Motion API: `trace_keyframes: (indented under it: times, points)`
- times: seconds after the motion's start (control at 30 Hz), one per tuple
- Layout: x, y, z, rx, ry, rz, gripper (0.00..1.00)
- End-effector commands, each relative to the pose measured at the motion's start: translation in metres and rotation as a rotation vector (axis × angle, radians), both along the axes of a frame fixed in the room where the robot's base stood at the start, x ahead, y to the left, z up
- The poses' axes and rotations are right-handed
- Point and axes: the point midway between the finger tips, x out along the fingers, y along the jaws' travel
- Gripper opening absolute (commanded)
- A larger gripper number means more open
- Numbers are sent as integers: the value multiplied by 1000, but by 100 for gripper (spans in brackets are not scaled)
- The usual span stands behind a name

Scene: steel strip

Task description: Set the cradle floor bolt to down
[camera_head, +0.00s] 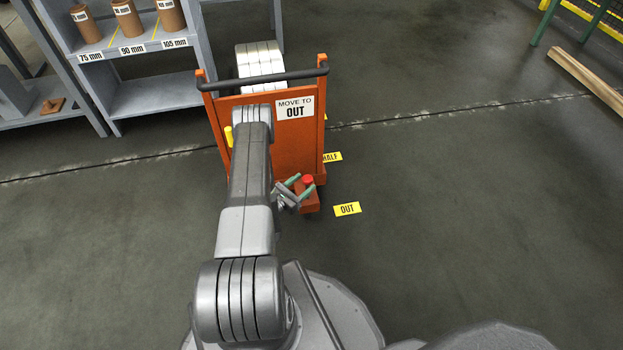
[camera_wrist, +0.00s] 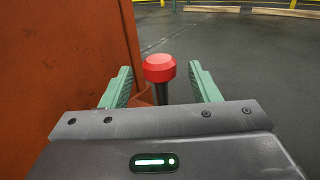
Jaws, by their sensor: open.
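The cradle (camera_head: 268,147) is an orange upright cart with a dark handle bar and a "MOVE TO OUT" sign. Its floor bolt shows as a red knob (camera_head: 308,180) above an orange foot (camera_head: 309,203) at the cart's near right corner. In the wrist view the red knob (camera_wrist: 159,68) sits on a dark stem (camera_wrist: 160,93). My gripper (camera_head: 291,189) is at the knob, its green fingers apart. In the wrist view the open fingers (camera_wrist: 159,75) stand left and right of the knob, with gaps on both sides. The stem's lower end is hidden behind my gripper body.
Yellow floor labels "HALF" (camera_head: 332,157) and "OUT" (camera_head: 347,209) lie right of the cart. A grey shelf (camera_head: 150,95) with brown cylinders stands at the back left. A wooden beam (camera_head: 585,76) lies at the far right.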

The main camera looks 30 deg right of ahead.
Motion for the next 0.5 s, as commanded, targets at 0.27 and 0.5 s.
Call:
trace_keyframes:
  times: [0.27,0.5]
  points:
    - [14,-38,-1,0,-2,-2,56]
    - [18,-47,0,0,0,0,56]
